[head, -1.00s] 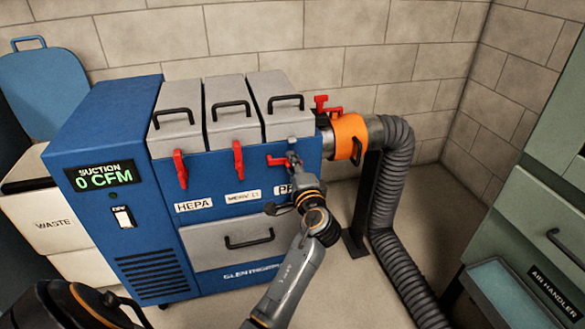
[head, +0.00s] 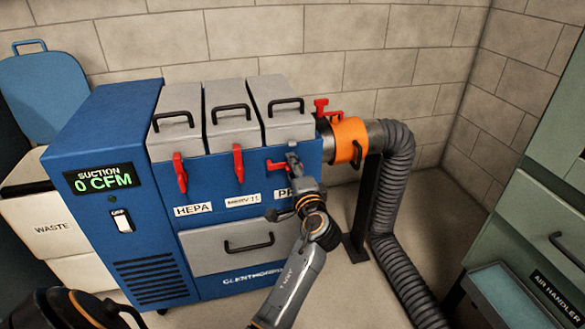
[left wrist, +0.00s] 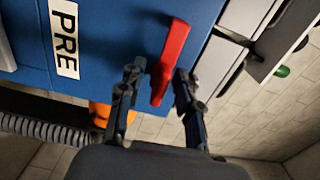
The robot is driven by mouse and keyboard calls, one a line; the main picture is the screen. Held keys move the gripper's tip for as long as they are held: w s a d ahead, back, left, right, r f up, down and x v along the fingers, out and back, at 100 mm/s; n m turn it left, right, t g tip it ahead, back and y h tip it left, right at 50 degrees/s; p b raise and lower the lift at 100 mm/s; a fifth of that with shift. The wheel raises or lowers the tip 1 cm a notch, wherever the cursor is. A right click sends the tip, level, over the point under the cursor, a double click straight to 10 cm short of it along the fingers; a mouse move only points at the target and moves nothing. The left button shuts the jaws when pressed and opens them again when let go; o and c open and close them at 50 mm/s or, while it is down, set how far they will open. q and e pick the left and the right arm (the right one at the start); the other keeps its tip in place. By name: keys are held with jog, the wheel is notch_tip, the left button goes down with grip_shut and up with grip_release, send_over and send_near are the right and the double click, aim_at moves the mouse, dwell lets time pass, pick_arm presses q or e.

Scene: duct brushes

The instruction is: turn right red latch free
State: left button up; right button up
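The right red latch (head: 276,166) is on the blue front of the suction cabinet, below the right grey lid (head: 285,110) and above the PRE label (head: 283,194). It lies about level, pointing left. My left gripper (head: 293,160) is at its right end and hides part of it. In the left wrist view, the red latch (left wrist: 171,55) lies between the two parted fingers (left wrist: 160,78). My right gripper is not in view.
The middle red latch (head: 238,162) and left red latch (head: 180,172) hang down. An orange collar (head: 349,139) joins the pipe to a grey ribbed hose (head: 392,215) on the right. A green air handler (head: 540,215) stands at far right. Bare floor shows between.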

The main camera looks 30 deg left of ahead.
pick_arm(q)
jog(key=v, duration=0.7)
jog(key=shift+s+d, duration=0.15)
jog(key=shift+s, duration=0.05)
dwell(0.3)
